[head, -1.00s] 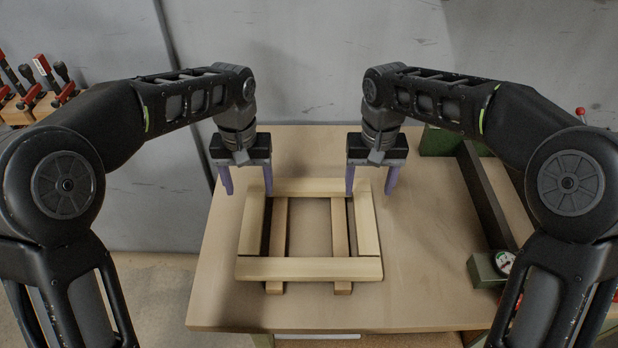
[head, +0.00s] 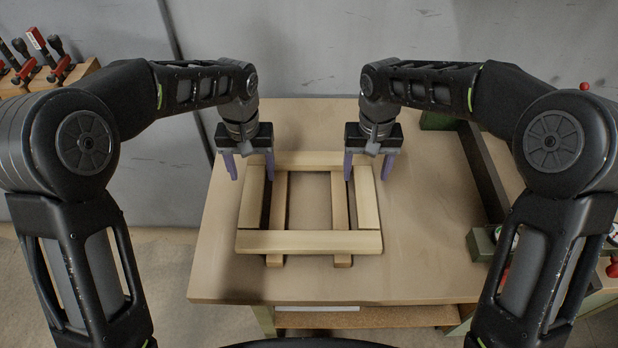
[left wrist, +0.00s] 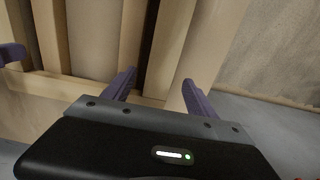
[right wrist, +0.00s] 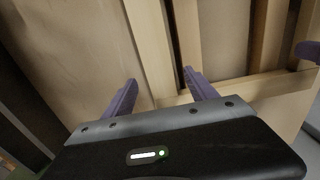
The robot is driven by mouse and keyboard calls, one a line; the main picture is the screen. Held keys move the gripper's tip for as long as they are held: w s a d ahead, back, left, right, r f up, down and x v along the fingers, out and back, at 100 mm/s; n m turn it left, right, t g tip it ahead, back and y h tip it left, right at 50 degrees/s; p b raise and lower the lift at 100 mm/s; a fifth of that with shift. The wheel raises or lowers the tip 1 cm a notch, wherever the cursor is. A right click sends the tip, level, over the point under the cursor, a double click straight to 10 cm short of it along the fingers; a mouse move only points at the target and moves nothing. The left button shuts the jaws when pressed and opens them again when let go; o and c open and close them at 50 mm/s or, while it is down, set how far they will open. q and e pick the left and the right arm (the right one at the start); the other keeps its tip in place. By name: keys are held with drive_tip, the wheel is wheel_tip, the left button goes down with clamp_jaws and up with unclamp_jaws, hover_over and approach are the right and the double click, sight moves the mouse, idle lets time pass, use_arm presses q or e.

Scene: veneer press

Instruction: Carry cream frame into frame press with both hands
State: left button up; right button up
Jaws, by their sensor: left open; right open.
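The cream frame (head: 308,241) is a pale wooden rectangle lying flat on two brown wooden strips on the bench. My left gripper (head: 245,176) is open above the frame's far left corner, its purple fingers on either side of the left rail. That rail also shows between the fingers in the left wrist view (left wrist: 184,50). My right gripper (head: 370,176) is open above the far right corner, and the right rail shows between its fingers in the right wrist view (right wrist: 150,50). The frame press (head: 482,242), with green blocks and a dark bar, stands at the bench's right side, partly hidden by my right arm.
The bench top (head: 225,270) is bare around the frame and between it and the press. Red-handled clamps (head: 35,62) stand in a wooden rack at the far left. A grey wall (head: 310,50) rises behind the bench.

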use_arm(q)
drive_tip(key=shift+f, duration=1.2)
use_arm(e)
drive_tip(key=shift+f, duration=1.25)
use_arm(q)
drive_tip(key=shift+c, duration=0.5)
use_arm(e)
drive_tip(key=shift+c, duration=0.5)
use_arm(q)
clamp_jaws()
use_arm(e)
clamp_jaws()
drive_tip(key=shift+r, duration=0.1)
